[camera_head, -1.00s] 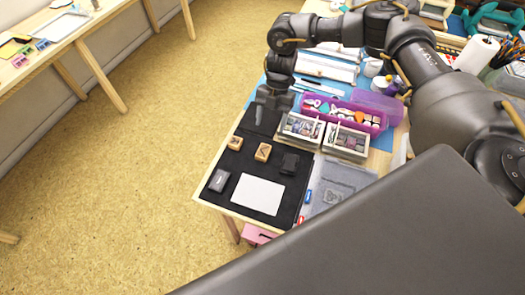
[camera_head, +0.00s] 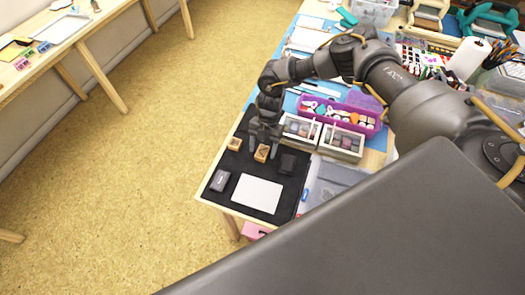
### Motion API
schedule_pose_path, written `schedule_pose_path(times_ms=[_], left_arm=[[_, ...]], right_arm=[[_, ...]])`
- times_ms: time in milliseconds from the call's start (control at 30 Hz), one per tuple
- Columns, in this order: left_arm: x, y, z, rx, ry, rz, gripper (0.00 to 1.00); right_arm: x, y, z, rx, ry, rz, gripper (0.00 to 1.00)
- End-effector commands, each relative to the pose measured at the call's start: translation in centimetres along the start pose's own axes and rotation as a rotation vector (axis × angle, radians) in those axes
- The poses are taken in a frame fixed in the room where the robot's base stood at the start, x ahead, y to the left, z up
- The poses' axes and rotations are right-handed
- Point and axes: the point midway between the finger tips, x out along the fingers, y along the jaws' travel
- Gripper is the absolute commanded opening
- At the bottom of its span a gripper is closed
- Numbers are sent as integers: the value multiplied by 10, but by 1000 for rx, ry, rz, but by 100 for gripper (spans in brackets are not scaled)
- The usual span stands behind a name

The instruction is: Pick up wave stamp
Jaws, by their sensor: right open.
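Two small wooden stamps lie on a black mat (camera_head: 227,172) on the table. One stamp (camera_head: 234,144) is at the left. The other stamp (camera_head: 262,153), with a dark mark on its top, is to its right. I cannot read the marks well enough to tell which is the wave. My right gripper (camera_head: 264,146) points down with its open fingers at the right-hand stamp, at its far side. Whether the fingers touch it is too small to tell. My left gripper is not in view.
A white card (camera_head: 257,193) lies on the mat between dark inkpads (camera_head: 219,181) and (camera_head: 288,163). Divided boxes (camera_head: 342,141) and a purple tray (camera_head: 350,116) stand close to the right of my gripper. Floor lies left of the table.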

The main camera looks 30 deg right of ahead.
Motion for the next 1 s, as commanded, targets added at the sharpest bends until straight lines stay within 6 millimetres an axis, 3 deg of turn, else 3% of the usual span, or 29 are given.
schedule_pose_path(times_ms=[233, 600, 1000], left_arm=[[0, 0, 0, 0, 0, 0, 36], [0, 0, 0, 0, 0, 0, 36], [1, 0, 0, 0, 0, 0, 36]], right_arm=[[2, 0, 0, 0, -1, 1, 62], [2, 0, 0, 0, 0, 1, 14], [-6, 1, -3, -2, 1, 3, 13]])
